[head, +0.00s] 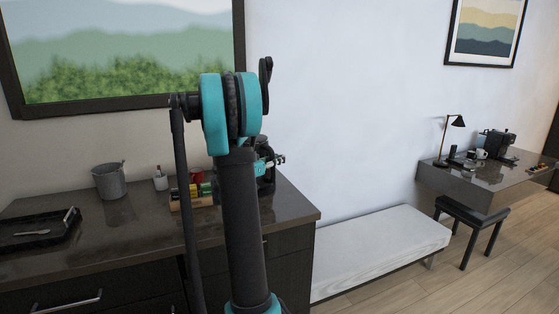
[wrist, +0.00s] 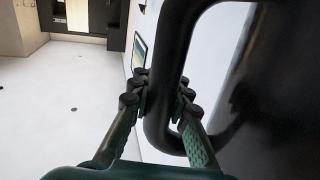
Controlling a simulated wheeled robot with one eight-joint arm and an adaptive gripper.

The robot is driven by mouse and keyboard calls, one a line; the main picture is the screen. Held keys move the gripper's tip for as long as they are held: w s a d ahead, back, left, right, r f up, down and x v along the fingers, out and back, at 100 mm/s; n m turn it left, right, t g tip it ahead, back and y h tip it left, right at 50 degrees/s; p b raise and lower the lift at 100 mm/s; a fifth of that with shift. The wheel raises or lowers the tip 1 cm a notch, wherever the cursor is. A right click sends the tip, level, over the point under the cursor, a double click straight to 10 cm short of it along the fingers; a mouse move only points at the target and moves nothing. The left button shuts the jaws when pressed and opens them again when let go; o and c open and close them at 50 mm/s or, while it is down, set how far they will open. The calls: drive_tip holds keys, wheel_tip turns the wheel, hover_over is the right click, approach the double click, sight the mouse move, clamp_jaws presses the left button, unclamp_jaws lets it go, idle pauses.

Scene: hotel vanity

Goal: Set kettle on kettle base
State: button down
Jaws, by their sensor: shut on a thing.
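The kettle (wrist: 285,110) is glossy black and fills the right side of the wrist view. Its thick looped handle (wrist: 158,125) passes between the fingers of my gripper (wrist: 160,98), which is shut on it. In the head view a dark part of the kettle (head: 267,180) shows just right of my arm, over the right end of the dark counter; most of it is hidden. The gripper's teal and grey fingers (head: 273,160) show there only in part. I cannot tell whether the kettle touches the counter. I cannot make out the kettle base in either view.
The dark counter (head: 135,236) holds a black tray (head: 30,240), a grey bucket (head: 109,181), a small white cup (head: 160,181) and a wooden box of colored packets (head: 196,190). Right of it are a pale bench (head: 385,242) and a desk with a coffee machine (head: 495,143).

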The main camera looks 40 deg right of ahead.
drive_tip(key=shift+f, duration=0.55)
drive_tip(key=c, duration=1.7)
unclamp_jaws()
drive_tip(key=shift+s+a, duration=0.2)
drive_tip(key=shift+a, duration=2.55)
drive_tip(key=shift+s+a, duration=0.2)
drive_tip(key=shift+a, duration=2.55)
